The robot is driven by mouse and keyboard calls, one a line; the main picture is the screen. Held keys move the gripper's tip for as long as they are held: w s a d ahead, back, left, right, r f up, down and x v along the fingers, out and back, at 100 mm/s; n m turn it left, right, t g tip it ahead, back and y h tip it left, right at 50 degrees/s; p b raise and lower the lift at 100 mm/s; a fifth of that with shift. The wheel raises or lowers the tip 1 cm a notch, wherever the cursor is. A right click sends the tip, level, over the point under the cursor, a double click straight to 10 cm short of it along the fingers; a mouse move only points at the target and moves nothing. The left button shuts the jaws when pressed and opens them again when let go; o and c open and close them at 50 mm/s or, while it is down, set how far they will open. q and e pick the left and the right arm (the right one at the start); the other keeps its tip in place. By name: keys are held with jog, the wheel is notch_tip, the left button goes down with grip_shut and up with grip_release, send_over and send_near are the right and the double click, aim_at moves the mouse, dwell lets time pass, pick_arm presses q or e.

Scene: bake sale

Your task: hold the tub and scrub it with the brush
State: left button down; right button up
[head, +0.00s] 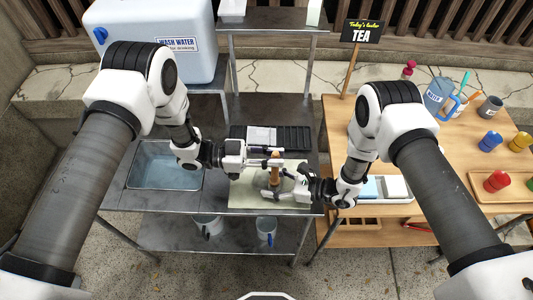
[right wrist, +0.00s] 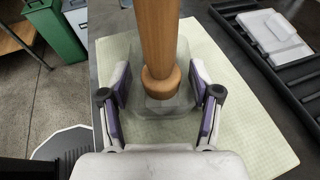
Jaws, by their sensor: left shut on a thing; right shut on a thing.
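The clear, see-through tub (right wrist: 178,103) stands on a pale checked cloth (right wrist: 238,135). In the right wrist view it sits between the fingers of my right gripper (right wrist: 160,112), which is shut on it. The brush (right wrist: 158,38) has a thick wooden handle and is upright, its round lower end inside the tub. Its bristles are hidden. In the head view my left gripper (head: 277,162) is shut on the upper part of the brush handle (head: 275,174), above the tub. My right gripper (head: 283,191) comes in low from the right. The tub is small and hard to make out there.
A black rack (head: 294,138) with pale flat pieces lies behind the cloth. A water-filled sink (head: 165,168) is to the left. A wooden table (head: 445,165) with bottles and a tray stands on the right. Mugs (head: 266,226) sit on the lower shelf.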

dwell(4.6)
